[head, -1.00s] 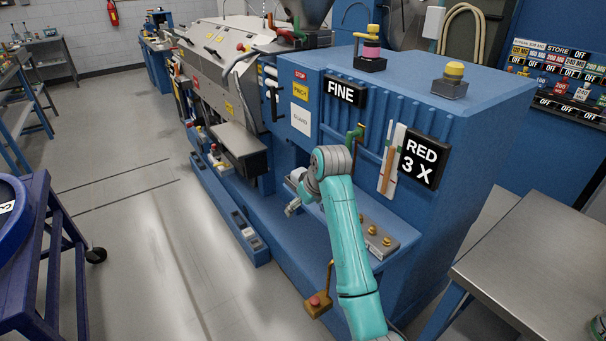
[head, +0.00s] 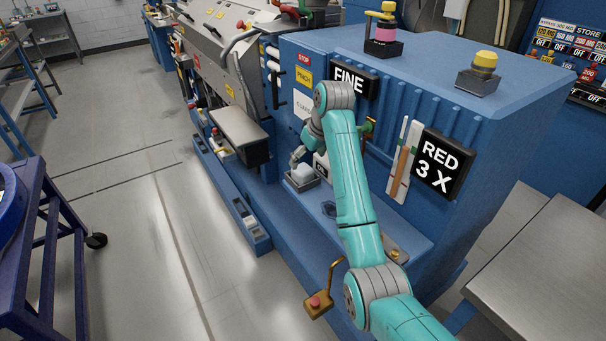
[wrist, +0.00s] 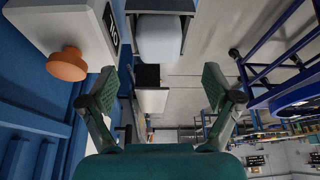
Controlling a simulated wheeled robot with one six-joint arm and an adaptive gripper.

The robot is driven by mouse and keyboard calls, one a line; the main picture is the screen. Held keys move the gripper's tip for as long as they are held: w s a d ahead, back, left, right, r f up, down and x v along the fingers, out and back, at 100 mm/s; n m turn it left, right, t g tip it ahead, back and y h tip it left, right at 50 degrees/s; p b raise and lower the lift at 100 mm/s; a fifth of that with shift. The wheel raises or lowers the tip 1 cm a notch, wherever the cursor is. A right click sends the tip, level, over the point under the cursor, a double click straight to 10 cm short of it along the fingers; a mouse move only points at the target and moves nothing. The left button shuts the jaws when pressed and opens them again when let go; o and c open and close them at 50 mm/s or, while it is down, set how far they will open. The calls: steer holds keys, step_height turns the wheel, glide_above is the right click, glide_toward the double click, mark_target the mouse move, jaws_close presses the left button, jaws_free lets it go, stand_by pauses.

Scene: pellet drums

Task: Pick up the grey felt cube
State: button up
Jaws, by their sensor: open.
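A pale grey block (head: 303,173), which looks like the felt cube, sits in a small dark open tray (head: 305,186) on the blue machine's ledge. In the wrist view the grey cube (wrist: 160,38) shows at top centre between the dark tray's walls (wrist: 188,28). My gripper (wrist: 160,75) is open and empty, its two green fingers spread wide. The cube lies beyond the fingertips, roughly centred between them, and is not held. In the head view my gripper (head: 297,157) is small, partly behind my arm, and close to the cube. The exact gap cannot be told.
A light box with an orange knob (wrist: 66,64) stands close beside the tray, near one finger. The blue machine's ribbed wall (head: 400,130) rises behind the ledge. A brown lever with a red button (head: 318,303) juts out in front.

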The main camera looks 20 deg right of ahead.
mark_target(303, 168)
steer(key=shift+x, duration=2.8)
steer(key=shift+d, duration=0.1)
steer(key=c, duration=1.2)
